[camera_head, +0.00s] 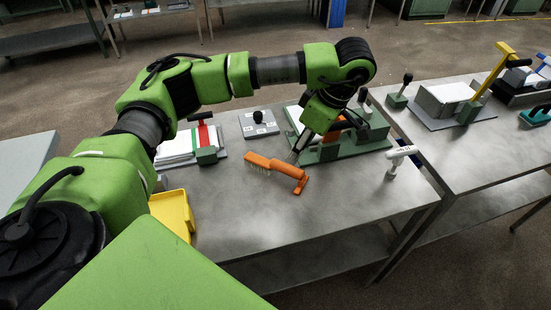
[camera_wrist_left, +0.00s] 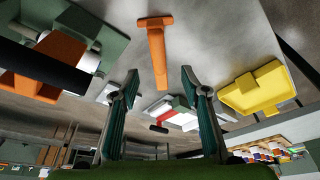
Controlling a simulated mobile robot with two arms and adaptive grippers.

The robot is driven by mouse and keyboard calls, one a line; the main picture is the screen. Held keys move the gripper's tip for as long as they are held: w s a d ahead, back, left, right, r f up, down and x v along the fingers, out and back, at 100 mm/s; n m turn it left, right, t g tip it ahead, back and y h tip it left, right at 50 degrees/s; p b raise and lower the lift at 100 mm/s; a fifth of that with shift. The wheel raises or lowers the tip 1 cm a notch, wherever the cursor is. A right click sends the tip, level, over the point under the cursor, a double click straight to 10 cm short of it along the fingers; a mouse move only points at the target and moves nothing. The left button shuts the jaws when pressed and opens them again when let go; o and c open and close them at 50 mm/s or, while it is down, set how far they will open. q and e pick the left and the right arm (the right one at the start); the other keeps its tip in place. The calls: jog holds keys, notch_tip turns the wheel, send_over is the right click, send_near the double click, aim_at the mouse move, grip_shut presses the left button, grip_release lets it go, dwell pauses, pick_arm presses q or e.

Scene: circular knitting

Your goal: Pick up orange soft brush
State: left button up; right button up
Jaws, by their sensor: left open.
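The orange soft brush (camera_head: 280,168) lies on the grey metal table in the head view, its bristles at the left and its handle angled toward the front right. My left gripper (camera_head: 297,153) hangs above the table, just behind the handle and apart from it. In the left wrist view, the open empty fingers (camera_wrist_left: 160,78) frame the lower end of the orange brush (camera_wrist_left: 156,48), which lies beyond them. The exact gap to the brush cannot be told. My right gripper is not in view.
A green fixture (camera_head: 345,147) stands right behind the gripper. A white-handled tool (camera_head: 398,155) stands to the right, and a yellow bin (camera_head: 172,213) at the left. Papers with a green block (camera_head: 206,156) and a grey plate (camera_head: 258,130) lie behind. The table front is clear.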

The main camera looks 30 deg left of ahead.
aim_at(278, 162)
pick_arm(q)
jog(key=shift+y, duration=0.5)
jog(key=a+f, duration=0.5)
jog(key=shift+a+f, duration=0.1)
jog(key=shift+f, duration=0.3)
jog(key=shift+a+f+p, duration=0.2)
jog(key=shift+f+p, duration=0.1)
jog(key=shift+f, duration=0.15)
jog(key=p+x, duration=0.1)
jog(key=x, duration=0.3)
jog(key=shift+f, duration=0.45)
grip_shut()
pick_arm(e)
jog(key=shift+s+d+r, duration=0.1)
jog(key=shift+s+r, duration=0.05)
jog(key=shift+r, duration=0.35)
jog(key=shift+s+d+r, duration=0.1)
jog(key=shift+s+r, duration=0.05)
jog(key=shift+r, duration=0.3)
